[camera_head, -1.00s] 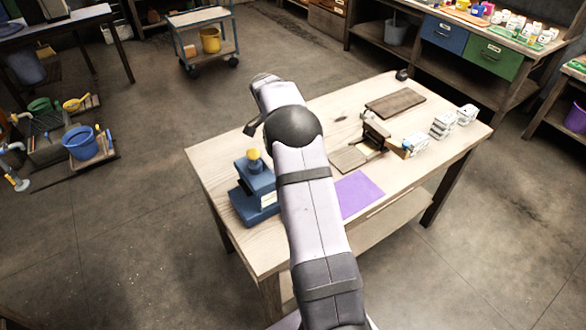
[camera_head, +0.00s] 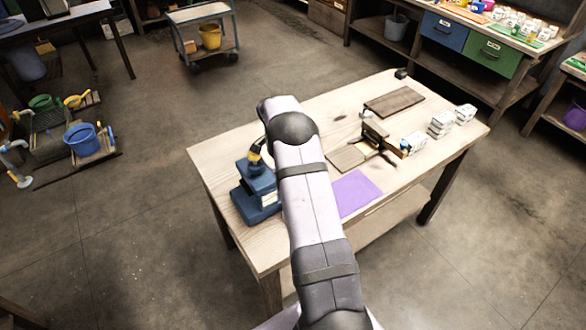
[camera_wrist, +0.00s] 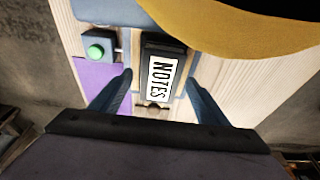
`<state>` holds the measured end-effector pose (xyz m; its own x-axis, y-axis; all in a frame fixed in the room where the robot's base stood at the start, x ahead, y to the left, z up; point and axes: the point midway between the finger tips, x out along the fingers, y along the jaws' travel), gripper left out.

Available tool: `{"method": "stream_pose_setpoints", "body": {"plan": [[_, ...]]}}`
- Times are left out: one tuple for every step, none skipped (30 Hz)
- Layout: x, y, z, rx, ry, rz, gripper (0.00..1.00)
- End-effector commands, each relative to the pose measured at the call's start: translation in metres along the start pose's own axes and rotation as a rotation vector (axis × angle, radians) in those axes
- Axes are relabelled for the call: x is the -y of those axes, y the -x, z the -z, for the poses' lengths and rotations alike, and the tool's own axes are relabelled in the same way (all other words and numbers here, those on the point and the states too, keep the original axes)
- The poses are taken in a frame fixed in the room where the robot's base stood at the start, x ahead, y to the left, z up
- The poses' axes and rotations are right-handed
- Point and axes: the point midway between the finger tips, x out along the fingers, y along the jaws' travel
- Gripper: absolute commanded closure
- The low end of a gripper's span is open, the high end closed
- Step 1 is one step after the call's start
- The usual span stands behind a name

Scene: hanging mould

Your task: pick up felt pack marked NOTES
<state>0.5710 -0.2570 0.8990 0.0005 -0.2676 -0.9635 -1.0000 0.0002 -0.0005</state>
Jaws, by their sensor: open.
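The pack marked NOTES (camera_wrist: 163,75) is dark with a white label. In the wrist view it appears between my two fingers, lying along them on or just above the pale wood. I cannot tell how far below the fingertips it is. My gripper (camera_wrist: 159,72) is open and empty, one finger on either side of the pack. In the head view the pack is not distinguishable and my gripper is largely hidden behind my arm, close to the blue press (camera_head: 258,198). A large yellow rounded part (camera_wrist: 240,32) covers the upper right of the wrist view.
A small box with a green button (camera_wrist: 96,50) and a purple sheet (camera_wrist: 90,82) lie left of the pack. The table's far left is clear.

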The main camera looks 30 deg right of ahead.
Motion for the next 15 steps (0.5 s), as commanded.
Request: {"method": "stream_pose_setpoints", "body": {"plan": [[0.0,0.0001,0.0,0.0,0.0,0.0,0.34],[0.0,0.0001,0.0,0.0,0.0,0.0,0.41],[0.0,0.0002,0.0,0.0,0.0,0.0,0.5],[0.0,0.0002,0.0,0.0,0.0,0.0,0.58],[0.0,0.0002,0.0,0.0,0.0,0.0,0.65],[0.0,0.0003,0.0,0.0,0.0,0.0,0.74],[0.0,0.0003,0.0,0.0,0.0,0.0,0.79],[0.0,0.0003,0.0,0.0,0.0,0.0,0.79],[0.0003,0.0007,0.0002,0.0,0.0,0.001,0.79],[0.0003,0.0008,0.0002,0.0,0.0,0.001,0.79],[0.0003,0.0008,0.0003,0.0,0.0,0.001,0.79],[0.0002,0.0008,0.0002,0.0,0.0,0.0,0.79],[0.0002,0.0008,0.0003,0.0,0.0,0.0,0.79],[0.0003,0.0009,0.0003,0.0,0.0,0.001,0.79],[0.0004,0.0014,0.0005,-0.001,0.0,0.001,0.79]]}}
